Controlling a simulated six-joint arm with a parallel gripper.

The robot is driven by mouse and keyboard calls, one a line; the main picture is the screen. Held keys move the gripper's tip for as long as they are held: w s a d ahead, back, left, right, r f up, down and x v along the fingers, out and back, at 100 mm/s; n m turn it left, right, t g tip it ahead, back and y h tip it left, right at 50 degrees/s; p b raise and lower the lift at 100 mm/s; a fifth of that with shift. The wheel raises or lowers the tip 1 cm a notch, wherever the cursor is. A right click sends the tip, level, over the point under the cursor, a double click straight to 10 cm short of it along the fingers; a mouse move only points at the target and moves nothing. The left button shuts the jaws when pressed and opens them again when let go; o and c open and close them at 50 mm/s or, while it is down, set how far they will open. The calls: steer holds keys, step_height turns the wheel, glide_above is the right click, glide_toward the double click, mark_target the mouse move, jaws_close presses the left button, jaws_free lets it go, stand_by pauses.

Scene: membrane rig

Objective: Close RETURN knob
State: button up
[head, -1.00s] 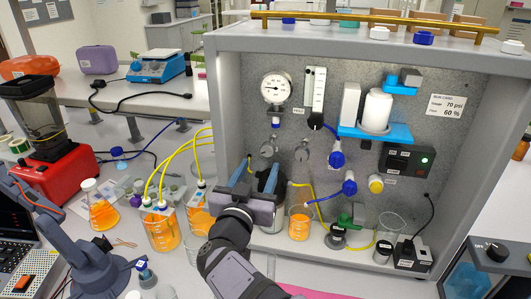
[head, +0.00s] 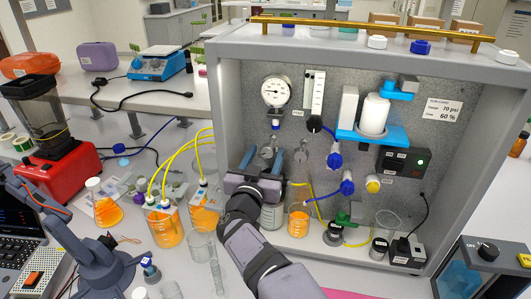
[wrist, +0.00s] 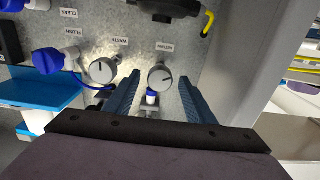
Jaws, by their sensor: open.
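The RETURN knob (wrist: 160,78) is a round grey knob on the speckled panel, with its label above it in the wrist view. Its dark pointer mark lies nearly sideways, towards the right. It also shows in the head view (head: 267,152). My gripper (wrist: 158,95) is open, with one blue finger on each side of the knob. Gaps show between the fingers and the knob; contact cannot be made out. In the head view my gripper (head: 262,160) faces the panel's lower left.
The similar WASTE knob (wrist: 102,71) is just left of my left finger in the wrist view. Beakers of orange liquid (head: 298,222) and yellow tubes stand close by. The cabinet's side wall (head: 228,110) is near.

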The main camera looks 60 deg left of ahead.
steer(key=c, duration=1.1)
